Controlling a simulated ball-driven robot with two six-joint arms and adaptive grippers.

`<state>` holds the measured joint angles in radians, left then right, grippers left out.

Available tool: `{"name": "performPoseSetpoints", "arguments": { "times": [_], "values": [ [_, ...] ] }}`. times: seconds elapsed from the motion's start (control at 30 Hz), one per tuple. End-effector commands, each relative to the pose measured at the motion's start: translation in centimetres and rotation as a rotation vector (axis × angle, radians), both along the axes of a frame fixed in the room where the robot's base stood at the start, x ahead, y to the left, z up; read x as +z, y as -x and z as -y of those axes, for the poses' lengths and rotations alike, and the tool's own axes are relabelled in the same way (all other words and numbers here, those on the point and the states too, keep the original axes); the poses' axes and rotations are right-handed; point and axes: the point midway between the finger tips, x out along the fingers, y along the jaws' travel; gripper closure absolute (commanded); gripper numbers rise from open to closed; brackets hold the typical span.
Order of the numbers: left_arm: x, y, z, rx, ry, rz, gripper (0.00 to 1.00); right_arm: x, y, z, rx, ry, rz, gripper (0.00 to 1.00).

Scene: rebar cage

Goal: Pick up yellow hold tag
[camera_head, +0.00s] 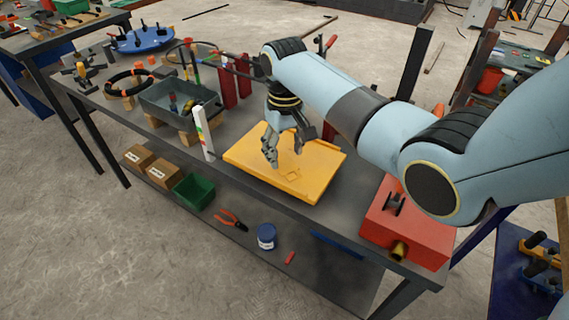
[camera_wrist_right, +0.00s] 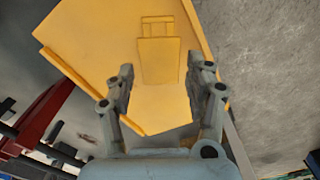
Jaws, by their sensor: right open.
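The yellow hold tag (camera_head: 293,175) lies flat on a yellow board (camera_head: 318,160) on the workbench, nearly the same colour as it. In the right wrist view the tag (camera_wrist_right: 158,61) is a rectangle with a slotted end at the top, lying on the board (camera_wrist_right: 95,35). My right gripper (camera_head: 286,154) points down above the board, close to the tag. In the right wrist view its open, empty fingers (camera_wrist_right: 161,85) lie on either side of the tag's lower end. I cannot tell the exact height gap. My left gripper is not in view.
A red box (camera_head: 408,225) stands to the right of the board. A white upright post (camera_head: 203,135) and a grey bin (camera_head: 180,100) stand to its left. A lower shelf holds a green bin (camera_head: 193,192), pliers (camera_head: 231,219) and a blue tin (camera_head: 266,237).

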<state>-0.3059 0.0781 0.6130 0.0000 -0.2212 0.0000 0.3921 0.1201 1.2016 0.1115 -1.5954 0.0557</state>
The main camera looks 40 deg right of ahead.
Motion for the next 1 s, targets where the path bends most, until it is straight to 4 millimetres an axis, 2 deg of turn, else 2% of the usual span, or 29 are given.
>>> {"name": "performPoseSetpoints", "arguments": {
  "times": [0.1,0.2,0.67,0.7,0.87,1.0],
  "values": [
    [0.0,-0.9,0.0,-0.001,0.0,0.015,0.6,-1.8,0.0,0.0,0.0,0.0,-0.002,0.46],
    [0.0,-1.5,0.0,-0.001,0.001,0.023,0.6,-2.5,0.0,0.0,0.0,0.0,0.0,0.46],
    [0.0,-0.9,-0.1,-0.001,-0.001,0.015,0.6,-2.7,0.0,0.0,0.0,0.0,0.001,0.46],
    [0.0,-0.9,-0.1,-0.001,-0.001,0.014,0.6,-2.7,-0.1,0.0,0.0,0.0,0.002,0.47],
    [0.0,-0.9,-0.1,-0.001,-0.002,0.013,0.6,-2.7,-0.1,0.0,0.0,0.0,0.002,0.67],
    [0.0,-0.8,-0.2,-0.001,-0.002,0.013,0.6,-2.7,0.0,0.0,0.0,0.001,0.001,0.7]
  ]
}}
